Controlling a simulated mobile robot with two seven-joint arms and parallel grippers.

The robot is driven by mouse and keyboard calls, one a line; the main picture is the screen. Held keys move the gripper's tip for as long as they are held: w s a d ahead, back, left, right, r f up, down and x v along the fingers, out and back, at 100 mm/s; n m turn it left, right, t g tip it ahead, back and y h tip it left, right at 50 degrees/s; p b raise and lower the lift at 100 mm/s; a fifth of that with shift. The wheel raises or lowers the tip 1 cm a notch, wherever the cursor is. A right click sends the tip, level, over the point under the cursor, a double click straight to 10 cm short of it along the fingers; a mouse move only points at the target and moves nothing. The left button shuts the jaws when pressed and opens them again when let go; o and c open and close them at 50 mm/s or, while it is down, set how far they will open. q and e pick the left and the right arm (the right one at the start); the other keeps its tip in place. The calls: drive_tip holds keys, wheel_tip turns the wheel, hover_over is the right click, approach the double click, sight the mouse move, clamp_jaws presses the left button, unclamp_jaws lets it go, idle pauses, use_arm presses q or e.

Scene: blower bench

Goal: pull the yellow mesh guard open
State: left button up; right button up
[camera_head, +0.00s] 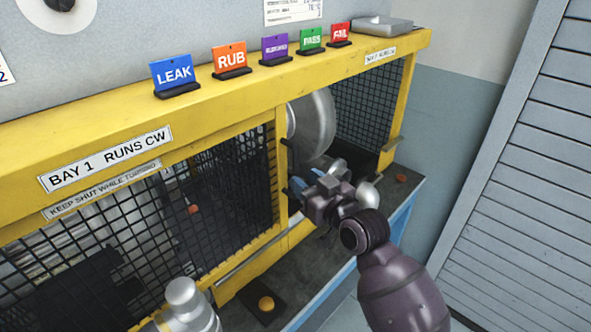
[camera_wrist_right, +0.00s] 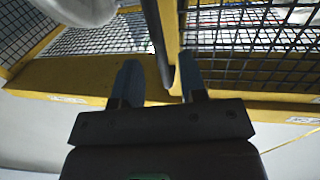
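The yellow mesh guard (camera_head: 276,185) is a yellow frame with black mesh on the front of the machine. A dark upright handle bar (camera_head: 284,165) stands at its right edge. My right gripper (camera_head: 293,187) is at this handle, with its blue fingers apart. In the right wrist view the handle bar (camera_wrist_right: 158,45) runs between the two fingertips, closer to the right finger; a gap shows on the left side. The yellow edge of the guard (camera_wrist_right: 171,30) shows beside the bar. My left gripper is not in view.
A grey round blower part (camera_head: 312,122) shows in the opening right of the guard. Colored signs, such as LEAK (camera_head: 172,75), stand on the yellow top beam (camera_head: 105,135). An orange button (camera_head: 266,304) and a silver knobbed object (camera_head: 184,298) are in front. A slatted shutter (camera_head: 530,170) is at right.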

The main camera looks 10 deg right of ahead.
sight(296, 173)
drive_tip(key=shift+x, duration=2.05)
clamp_jaws()
